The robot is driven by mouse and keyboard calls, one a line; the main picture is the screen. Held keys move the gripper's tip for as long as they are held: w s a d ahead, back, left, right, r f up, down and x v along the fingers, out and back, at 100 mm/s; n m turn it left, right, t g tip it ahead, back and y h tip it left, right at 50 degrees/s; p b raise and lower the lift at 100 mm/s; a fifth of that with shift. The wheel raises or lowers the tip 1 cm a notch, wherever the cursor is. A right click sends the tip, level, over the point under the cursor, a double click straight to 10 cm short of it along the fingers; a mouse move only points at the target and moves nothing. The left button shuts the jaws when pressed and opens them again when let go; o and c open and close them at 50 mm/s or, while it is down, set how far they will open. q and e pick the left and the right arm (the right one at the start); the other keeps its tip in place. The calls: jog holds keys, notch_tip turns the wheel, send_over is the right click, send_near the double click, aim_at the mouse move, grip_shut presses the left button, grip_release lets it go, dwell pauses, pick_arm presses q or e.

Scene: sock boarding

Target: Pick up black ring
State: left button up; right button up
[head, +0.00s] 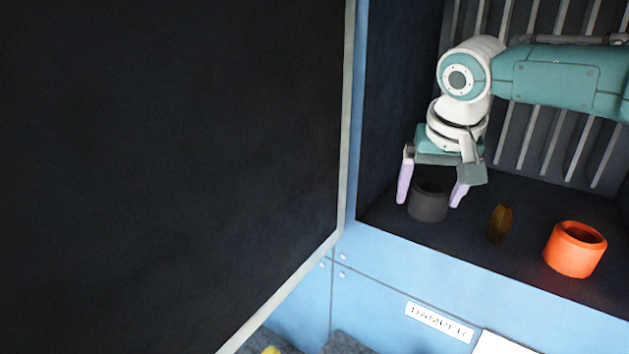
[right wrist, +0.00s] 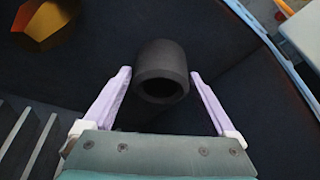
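The black ring (head: 428,204) is a short, dark, hollow cylinder standing on the floor of a dark compartment in the head view. My right gripper (head: 431,196) is open above it, with one pale purple finger on each side of the ring. In the right wrist view, the ring (right wrist: 161,72) lies between and slightly beyond the fingertips of the open gripper (right wrist: 158,73), with visible gaps on both sides. No contact shows. My left gripper is not in view.
An orange ring (head: 574,250) stands at the compartment's right, and a small brown-gold piece (head: 500,223) is between it and the black ring. A large dark door panel (head: 170,160) fills the left. Grey slats (head: 545,150) line the back. A "DAMPER" label (head: 439,322) is on the blue front.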

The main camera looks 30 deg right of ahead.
jog(key=c, duration=1.3)
